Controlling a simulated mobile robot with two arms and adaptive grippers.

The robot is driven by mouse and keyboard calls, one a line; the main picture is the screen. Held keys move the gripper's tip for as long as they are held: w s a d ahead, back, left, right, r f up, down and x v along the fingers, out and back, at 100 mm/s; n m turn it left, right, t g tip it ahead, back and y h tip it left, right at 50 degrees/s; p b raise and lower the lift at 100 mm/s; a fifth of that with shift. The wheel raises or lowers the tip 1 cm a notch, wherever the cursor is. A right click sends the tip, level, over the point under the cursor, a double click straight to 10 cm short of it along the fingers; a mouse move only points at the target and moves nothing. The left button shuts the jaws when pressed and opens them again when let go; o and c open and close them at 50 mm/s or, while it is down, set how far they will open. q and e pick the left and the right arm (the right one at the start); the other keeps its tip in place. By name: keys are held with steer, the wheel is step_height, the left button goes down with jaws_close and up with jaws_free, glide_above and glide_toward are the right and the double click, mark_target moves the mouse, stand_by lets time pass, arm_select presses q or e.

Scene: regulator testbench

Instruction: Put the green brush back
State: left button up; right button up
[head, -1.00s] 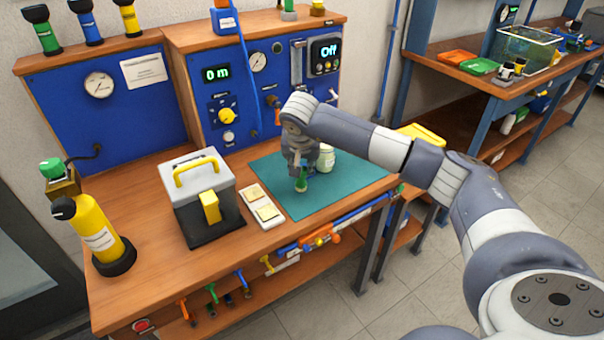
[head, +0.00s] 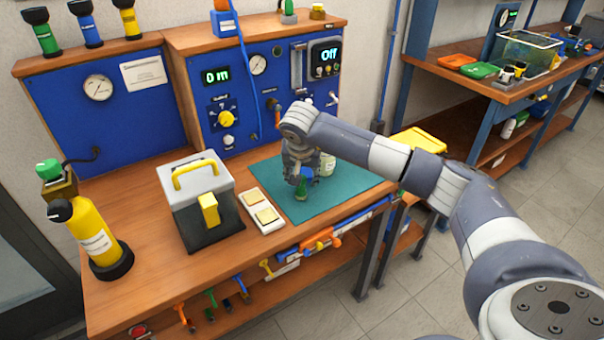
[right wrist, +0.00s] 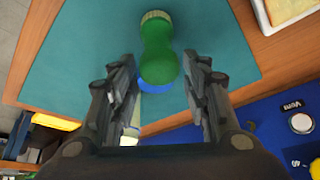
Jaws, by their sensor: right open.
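A green object with a rounded handle and a pale ribbed end, apparently the green brush (head: 301,188), is on the teal mat (head: 343,184). My right gripper (head: 300,178) is just above it, pointing down and partly hiding it. In the right wrist view the green brush (right wrist: 158,55) reaches between the fingertips of the open right gripper (right wrist: 158,72), with a gap on both sides. A blue patch shows at its near end; I cannot tell whether it is part of it. My left gripper is not in view.
A pale jar (head: 327,164) stands close behind the gripper. A white tray with sponges (head: 268,225) and a grey case (head: 200,195) are to the left. Several coloured tools hang under the front edge, a green one (head: 211,297) among them. The mat's right part is clear.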

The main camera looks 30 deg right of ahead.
steer(key=v, duration=1.2)
steer(key=shift+b, duration=0.3)
steer(key=shift+r, duration=0.15)
